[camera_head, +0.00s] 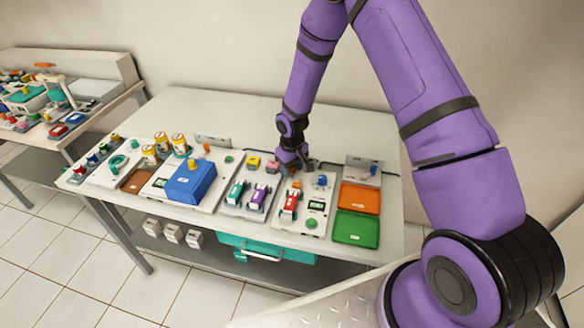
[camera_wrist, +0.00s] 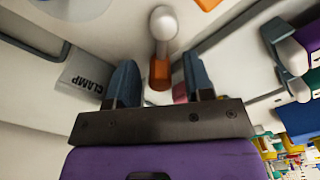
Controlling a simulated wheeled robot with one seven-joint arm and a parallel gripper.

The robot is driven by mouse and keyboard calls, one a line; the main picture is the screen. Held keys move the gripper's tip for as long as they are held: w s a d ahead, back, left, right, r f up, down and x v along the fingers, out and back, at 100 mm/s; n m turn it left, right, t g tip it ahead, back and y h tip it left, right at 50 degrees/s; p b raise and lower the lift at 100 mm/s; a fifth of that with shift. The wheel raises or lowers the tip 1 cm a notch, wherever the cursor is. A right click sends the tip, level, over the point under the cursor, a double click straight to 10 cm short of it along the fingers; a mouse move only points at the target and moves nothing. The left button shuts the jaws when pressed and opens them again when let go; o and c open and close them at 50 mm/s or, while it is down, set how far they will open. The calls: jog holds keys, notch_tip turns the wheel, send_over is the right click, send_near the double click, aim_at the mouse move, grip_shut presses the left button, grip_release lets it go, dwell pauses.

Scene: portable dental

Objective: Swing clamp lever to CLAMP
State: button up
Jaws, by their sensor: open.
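The clamp lever (camera_wrist: 163,25) shows in the wrist view as a pale round knob on a short stem. An orange block (camera_wrist: 159,74) is at the stem's lower end. A grey plate marked CLAMP (camera_wrist: 84,78) lies to the left of the lever. My gripper (camera_wrist: 159,66) is open, with one dark finger on each side of the orange block and the knob farther out beyond the tips. I cannot tell whether a finger touches it. In the head view my gripper (camera_head: 298,166) is low over the table's rear middle, and the lever cannot be made out there.
On the table (camera_head: 240,103) are a blue box (camera_head: 190,183), several yellow-topped cylinders, an orange tray (camera_head: 360,198) and a green tray (camera_head: 356,229). Small coloured devices stand in front of my gripper. A second cluttered table is at the left. The table's back strip is clear.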

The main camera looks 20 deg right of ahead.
aim_at(305, 177)
grip_shut()
jog(key=m, duration=0.1)
jog(key=d+m, duration=0.1)
jog(key=m, duration=0.1)
jog(key=shift+d, duration=0.1)
jog(key=m, duration=0.2)
jog(key=d+m, duration=0.1)
jog(key=m, duration=0.1)
jog(key=shift+s, duration=0.3)
jog(key=m, duration=0.1)
jog(key=d+m, duration=0.1)
jog(key=m, duration=0.1)
jog(key=shift+s+m, duration=0.3)
jog(key=shift+s, duration=0.1)
jog(key=shift+s+d+m, duration=0.15)
jog(key=shift+s+m, duration=0.1)
jog(key=shift+m, duration=0.6)
jog(key=shift+s+d+m, duration=0.1)
jog(key=shift+s+m, duration=0.1)
jog(key=shift+m, duration=0.65)
